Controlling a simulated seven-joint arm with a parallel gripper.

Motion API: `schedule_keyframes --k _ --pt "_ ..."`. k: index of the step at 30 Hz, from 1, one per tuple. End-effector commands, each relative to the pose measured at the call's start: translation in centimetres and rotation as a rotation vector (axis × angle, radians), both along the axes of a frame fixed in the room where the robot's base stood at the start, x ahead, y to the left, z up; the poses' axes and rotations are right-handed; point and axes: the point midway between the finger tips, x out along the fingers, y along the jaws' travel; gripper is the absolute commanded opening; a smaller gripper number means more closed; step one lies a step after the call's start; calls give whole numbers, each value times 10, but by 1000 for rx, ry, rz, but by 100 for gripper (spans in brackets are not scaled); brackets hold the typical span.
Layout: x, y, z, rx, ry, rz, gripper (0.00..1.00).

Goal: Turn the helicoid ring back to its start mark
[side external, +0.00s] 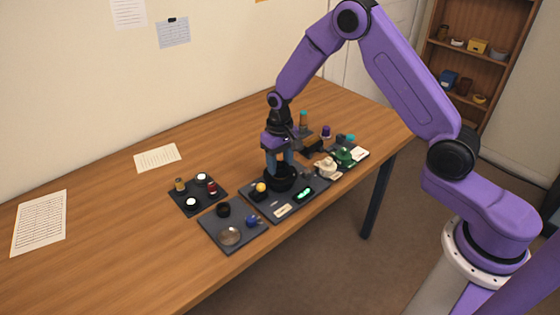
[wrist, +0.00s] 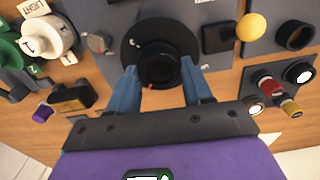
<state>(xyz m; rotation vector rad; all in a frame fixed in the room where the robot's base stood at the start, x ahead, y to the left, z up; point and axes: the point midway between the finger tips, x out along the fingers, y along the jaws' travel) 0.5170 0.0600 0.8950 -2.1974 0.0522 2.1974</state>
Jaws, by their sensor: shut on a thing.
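The helicoid ring is a black round part (wrist: 160,66) on a wide black disc (wrist: 134,44) in the wrist view. A small red mark (wrist: 150,87) shows at its near edge, and a short white mark lies on the disc. My gripper (wrist: 159,72) has its two blue fingers on opposite sides of the ring, shut on it. In the side external view, my gripper (side external: 279,168) points down at the black ring assembly (side external: 281,181) on the dark central plate (side external: 270,213). The fingers partly hide the ring there.
A yellow ball (wrist: 251,27) stands beside the ring. A dark tray with small cylinders (side external: 190,209) and another with a glass disc (side external: 229,236) lie left. White and green parts (side external: 345,154) crowd the right. The table's left part is mostly clear, with papers.

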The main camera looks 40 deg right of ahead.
Motion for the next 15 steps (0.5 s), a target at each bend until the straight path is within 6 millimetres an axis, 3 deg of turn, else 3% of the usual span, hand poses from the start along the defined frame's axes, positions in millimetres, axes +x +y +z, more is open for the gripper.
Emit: schedule_keyframes --k 15 --pt "0 1 0 0 -1 486 20"
